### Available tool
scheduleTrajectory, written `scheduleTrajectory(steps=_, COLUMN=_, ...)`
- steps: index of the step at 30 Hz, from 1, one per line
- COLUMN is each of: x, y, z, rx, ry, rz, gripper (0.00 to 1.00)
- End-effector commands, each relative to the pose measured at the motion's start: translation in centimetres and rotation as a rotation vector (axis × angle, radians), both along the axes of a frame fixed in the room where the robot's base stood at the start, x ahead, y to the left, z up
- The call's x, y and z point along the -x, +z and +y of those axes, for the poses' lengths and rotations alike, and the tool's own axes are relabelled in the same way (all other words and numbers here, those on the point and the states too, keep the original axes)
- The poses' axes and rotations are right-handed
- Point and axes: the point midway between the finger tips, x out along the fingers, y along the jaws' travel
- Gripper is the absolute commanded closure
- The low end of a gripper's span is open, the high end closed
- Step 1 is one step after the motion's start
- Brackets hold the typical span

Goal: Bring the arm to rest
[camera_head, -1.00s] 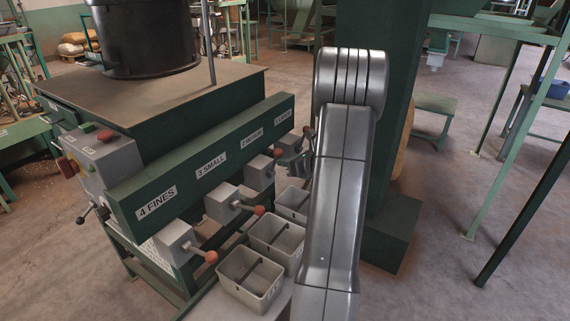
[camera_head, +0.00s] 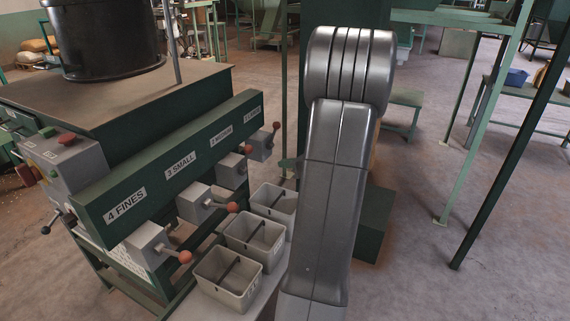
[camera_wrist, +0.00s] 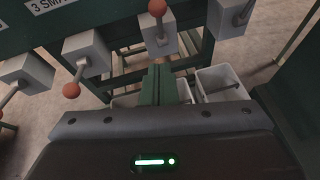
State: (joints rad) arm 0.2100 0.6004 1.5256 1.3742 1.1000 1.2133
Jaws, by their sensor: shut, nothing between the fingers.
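My arm (camera_head: 335,190) stands folded in the right middle of the head view, its grey links filling the foreground. My gripper is hidden from the head view. In the wrist view my gripper (camera_wrist: 160,72) is shut and empty, its narrow fingers pointing away from the camera. It points toward the front of the hopper machine, with a grey valve box (camera_wrist: 151,36) and red-knobbed lever beyond the fingertips. I see no contact with the machine, though the exact gap is unclear.
The green hopper machine (camera_head: 180,160) stands at left, with several levers along its labelled front. Grey bins (camera_head: 228,280) sit below the outlets, close beside my arm. A dark green column (camera_head: 350,12) stands behind my arm. Open floor (camera_head: 415,265) lies to the right.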

Motion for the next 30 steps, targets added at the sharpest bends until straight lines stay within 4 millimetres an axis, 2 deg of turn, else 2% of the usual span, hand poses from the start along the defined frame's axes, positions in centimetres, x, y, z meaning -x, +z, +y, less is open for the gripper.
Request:
scheduleTrajectory(steps=5, x=-0.1, y=-0.1, z=0.1, rx=0.000, ry=0.000, rz=0.000, gripper=1.00)
scheduleTrajectory(steps=10, x=-0.7, y=-0.7, z=1.3, rx=-0.001, ry=0.002, rz=0.002, gripper=1.00)
scheduleTrajectory(steps=23, x=-4.5, y=-4.5, z=7.7, rx=0.000, ry=0.003, rz=0.001, gripper=1.00)
scheduleTrajectory(steps=24, x=-4.4, y=-5.2, z=7.4, rx=-0.018, ry=-0.001, rz=-0.003, gripper=1.00)
scheduleTrajectory(steps=30, x=-4.4, y=-5.9, z=7.5, rx=-0.093, ry=0.001, rz=-0.022, gripper=1.00)
